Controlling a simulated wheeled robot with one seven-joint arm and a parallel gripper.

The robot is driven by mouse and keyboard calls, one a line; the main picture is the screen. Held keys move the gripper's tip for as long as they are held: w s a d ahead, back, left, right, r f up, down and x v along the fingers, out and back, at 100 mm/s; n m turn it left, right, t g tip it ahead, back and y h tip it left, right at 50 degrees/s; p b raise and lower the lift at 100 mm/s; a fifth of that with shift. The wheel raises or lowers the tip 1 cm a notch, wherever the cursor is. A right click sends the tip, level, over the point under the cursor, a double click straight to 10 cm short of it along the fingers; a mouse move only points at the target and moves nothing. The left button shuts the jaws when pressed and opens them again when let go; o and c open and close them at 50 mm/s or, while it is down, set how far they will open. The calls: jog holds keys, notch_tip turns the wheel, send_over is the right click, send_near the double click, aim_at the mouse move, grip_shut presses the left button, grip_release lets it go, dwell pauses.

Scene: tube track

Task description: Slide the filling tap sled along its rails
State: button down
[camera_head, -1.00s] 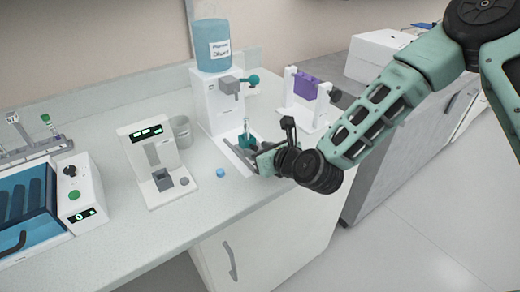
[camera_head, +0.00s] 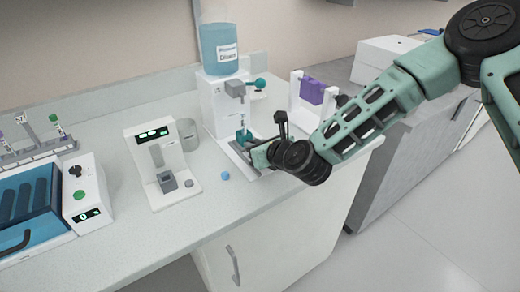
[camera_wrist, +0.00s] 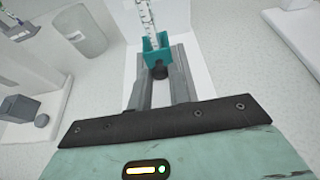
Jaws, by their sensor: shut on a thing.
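The filling tap sled is a small teal holder (camera_head: 243,136) in front of the white dispenser (camera_head: 213,104), low under its grey tap (camera_head: 235,88). It also shows in the wrist view (camera_wrist: 157,52), with a clear graduated tube (camera_wrist: 147,18) standing in it. A dark knob (camera_wrist: 160,73) sits on the sled's near side. My gripper (camera_wrist: 161,82) is shut on this knob, one grey finger on each side. In the head view my gripper (camera_head: 250,146) reaches the sled from the right. The rails are mostly hidden by my gripper and the sled.
A blue diluent bottle (camera_head: 219,48) tops the dispenser, with a teal-knobbed lever (camera_head: 260,84) at its side. A white stand with a purple piece (camera_head: 311,91) is to the right. A white device with a display (camera_head: 152,160), a grey cup (camera_head: 187,134) and a blue cap (camera_head: 225,176) are left.

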jog(key=shift+w+r, duration=0.15)
jog(key=c, duration=1.3)
grip_release()
jog(key=shift+a, duration=0.1)
jog(key=shift+s+d, duration=0.25)
jog(key=shift+s, duration=0.1)
jog(key=p+v, duration=0.2)
jog(key=v, duration=0.2)
jog(key=p+v, duration=0.2)
jog(key=v, duration=0.3)
jog(key=r+p+v, duration=0.1)
jog(key=p+v, duration=0.1)
jog(key=v, duration=0.3)
jog(key=shift+w+d+r, duration=0.2)
jog(key=shift+w+d, duration=0.05)
jog(key=shift+d, duration=0.05)
jog(key=shift+p, duration=0.75)
